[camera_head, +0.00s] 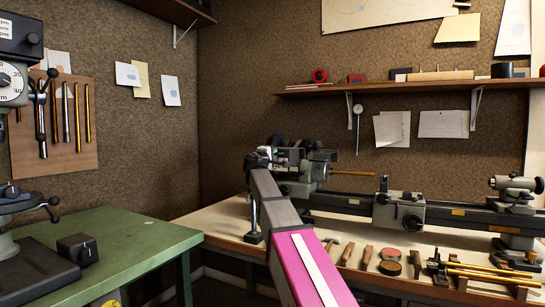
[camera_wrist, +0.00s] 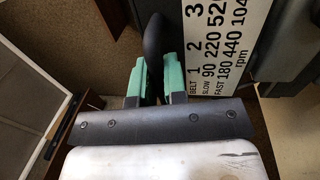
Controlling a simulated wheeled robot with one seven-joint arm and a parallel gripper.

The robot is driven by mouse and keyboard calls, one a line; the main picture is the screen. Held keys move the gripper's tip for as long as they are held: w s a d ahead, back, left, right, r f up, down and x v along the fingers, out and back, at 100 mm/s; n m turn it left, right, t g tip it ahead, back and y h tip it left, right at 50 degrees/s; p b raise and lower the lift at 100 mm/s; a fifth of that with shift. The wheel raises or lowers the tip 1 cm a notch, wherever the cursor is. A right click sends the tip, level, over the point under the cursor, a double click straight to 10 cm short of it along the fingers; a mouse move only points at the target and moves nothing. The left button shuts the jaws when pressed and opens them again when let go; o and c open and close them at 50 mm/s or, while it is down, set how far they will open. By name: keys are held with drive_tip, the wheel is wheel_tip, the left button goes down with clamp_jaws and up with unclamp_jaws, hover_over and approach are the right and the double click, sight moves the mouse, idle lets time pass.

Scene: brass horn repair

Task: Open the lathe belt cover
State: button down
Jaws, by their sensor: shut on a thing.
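The lathe (camera_head: 312,170) stands at the back of the workbench, and my arm reaches to its left end. The belt cover (camera_wrist: 262,50) shows in the wrist view at upper right, with a white speed label of black figures on it. A black rounded handle (camera_wrist: 154,38) stands up beside the label. My gripper (camera_wrist: 157,78) has green finger pads, one on each side of the handle, and is shut on it. The lower part of the handle is hidden between the fingers. In the head view my arm hides much of the cover and grip.
Hammers, files and small tins (camera_head: 390,267) lie on the bench front. Brass rods (camera_head: 490,272) rest on blocks at right. A green table (camera_head: 125,240) with a drill press stands at left. A shelf (camera_head: 410,86) hangs above the lathe.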

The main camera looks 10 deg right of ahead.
drive_tip(key=w+d+r+g+y, duration=0.2)
drive_tip(key=w+d+r+g, duration=0.1)
drive_tip(key=r, duration=0.4)
drive_tip(key=w+d+r+g+y, duration=0.2)
drive_tip(key=w+r, duration=0.3)
drive_tip(key=r, duration=0.3)
drive_tip(key=w+d+r+g+y, duration=0.2)
drive_tip(key=w+d+r+g, duration=0.1)
drive_tip(key=r, duration=0.4)
drive_tip(key=shift+w+d+r+g, duration=0.35)
drive_tip(key=shift+w+d, duration=0.3)
drive_tip(key=shift+w, duration=0.3)
drive_tip(key=c, duration=1.2)
unclamp_jaws()
